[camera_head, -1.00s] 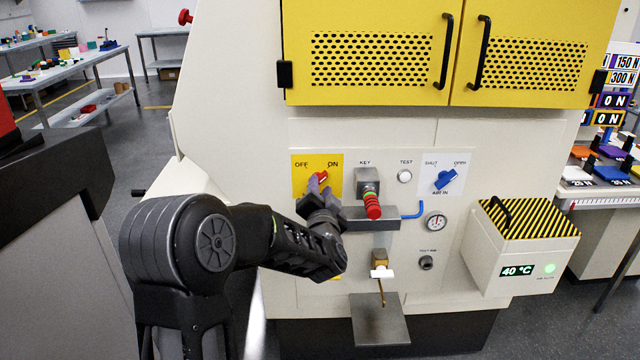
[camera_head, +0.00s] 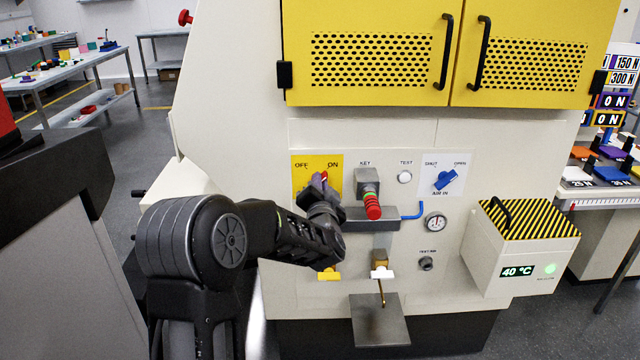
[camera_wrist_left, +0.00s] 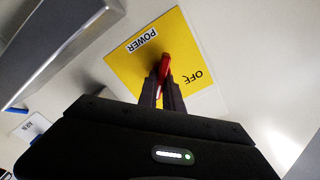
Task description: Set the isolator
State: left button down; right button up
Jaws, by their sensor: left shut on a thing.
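The isolator is a red handle (camera_head: 324,177) on a yellow plate (camera_head: 300,163) marked OFF and ON, at the left of the machine's control panel. The handle leans up toward the ON side in the head view. My left gripper (camera_head: 320,185) is at the plate, shut on the handle. In the left wrist view, the red handle (camera_wrist_left: 164,66) stands between the two dark fingers (camera_wrist_left: 163,88), with the words POWER and OFF on the yellow plate (camera_wrist_left: 125,68) around it. The fingers hide part of the handle. My right gripper is not in view.
Right of the isolator are a key switch with a red and green tag (camera_head: 371,205), a grey ledge (camera_head: 385,223), a blue lever (camera_head: 412,216) and a blue air valve (camera_head: 446,179). A yellow tag (camera_head: 329,275) and a white tag (camera_head: 382,273) hang below. A cream box (camera_head: 500,262) juts out at right.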

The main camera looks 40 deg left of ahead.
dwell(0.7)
pick_arm(q)
jog(key=n+b, duration=0.4)
jog(key=n, duration=0.2)
jog(key=shift+s+a+f, duration=0.1)
jog(key=n+b, duration=0.4)
jog(key=n, duration=0.1)
jog(key=shift+s+a, duration=0.15)
jog(key=shift+a, duration=0.05)
jog(key=n+b, duration=0.3)
jog(key=n, duration=0.1)
jog(key=shift+s+a+n+b, duration=0.15)
jog(key=shift+n+b, duration=0.85)
jog(key=shift+n, duration=0.5)
jog(key=c, duration=1.5)
grip_release()
